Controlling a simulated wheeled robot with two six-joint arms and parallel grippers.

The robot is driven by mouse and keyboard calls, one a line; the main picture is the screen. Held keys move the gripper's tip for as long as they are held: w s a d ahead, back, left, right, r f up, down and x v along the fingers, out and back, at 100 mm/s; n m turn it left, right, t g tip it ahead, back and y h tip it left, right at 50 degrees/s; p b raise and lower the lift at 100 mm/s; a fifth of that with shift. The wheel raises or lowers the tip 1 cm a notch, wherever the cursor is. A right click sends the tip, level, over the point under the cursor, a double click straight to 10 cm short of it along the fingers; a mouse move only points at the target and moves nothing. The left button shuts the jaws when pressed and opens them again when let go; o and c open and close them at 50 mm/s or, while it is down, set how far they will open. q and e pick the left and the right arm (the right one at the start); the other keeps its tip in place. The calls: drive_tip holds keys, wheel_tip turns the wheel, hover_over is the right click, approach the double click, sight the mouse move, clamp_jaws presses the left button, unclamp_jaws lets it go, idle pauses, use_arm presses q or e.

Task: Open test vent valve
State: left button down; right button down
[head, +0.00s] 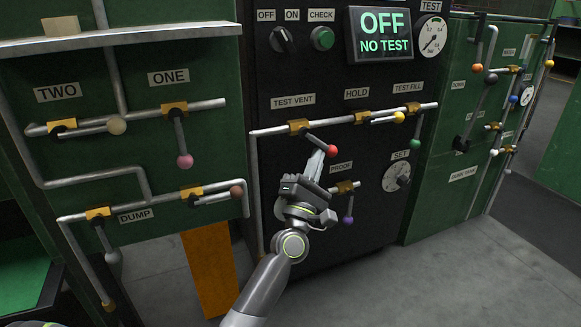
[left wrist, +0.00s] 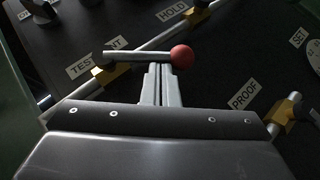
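The test vent valve (head: 299,126) is a yellow body on a grey pipe, under the TEST VENT label (head: 293,101). Its grey lever slants down and right to a red ball (head: 332,151). My left gripper (head: 318,157) is just below the lever near the ball. In the left wrist view its fingers (left wrist: 160,84) are close together, with nothing visible between them. The lever (left wrist: 135,56) crosses just past the fingertips, with the red ball (left wrist: 182,56) to their right. I cannot tell whether they touch. My right gripper is not in view.
The HOLD valve with a yellow ball (head: 398,117) and the TEST FILL valve with a green ball (head: 414,144) are to the right. The PROOF valve's purple ball (head: 348,220) hangs below right. The display (head: 382,34) reads OFF, NO TEST.

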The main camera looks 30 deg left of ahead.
sight(331, 150)
use_arm(q)
drive_tip(key=shift+w+d+b, duration=0.25)
drive_tip(key=shift+b, duration=0.05)
drive_tip(key=shift+w+d+r+n+t+y+b, duration=0.2)
drive_tip(key=shift+w+d+r+n+y+b, duration=0.15)
drive_tip(key=shift+n+y+b, duration=0.25)
drive_tip(key=shift+w+d+r+n+t+y+b, duration=0.2)
drive_tip(key=shift+w+r+n+y+b, duration=0.1)
drive_tip(key=shift+w+n+y+b, duration=0.25)
drive_tip(key=shift+w+d+r+p, duration=0.15)
drive_tip(key=shift+r+p, duration=0.1)
drive_tip(key=shift+r, duration=0.1)
drive_tip(key=shift+w+d+r+p, duration=0.1)
drive_tip(key=shift+d+r+p, duration=0.1)
drive_tip(key=shift+r, duration=0.1)
drive_tip(key=shift+w+r, duration=0.1)
drive_tip(key=shift+r, duration=0.05)
drive_tip(key=shift+r, duration=0.1)
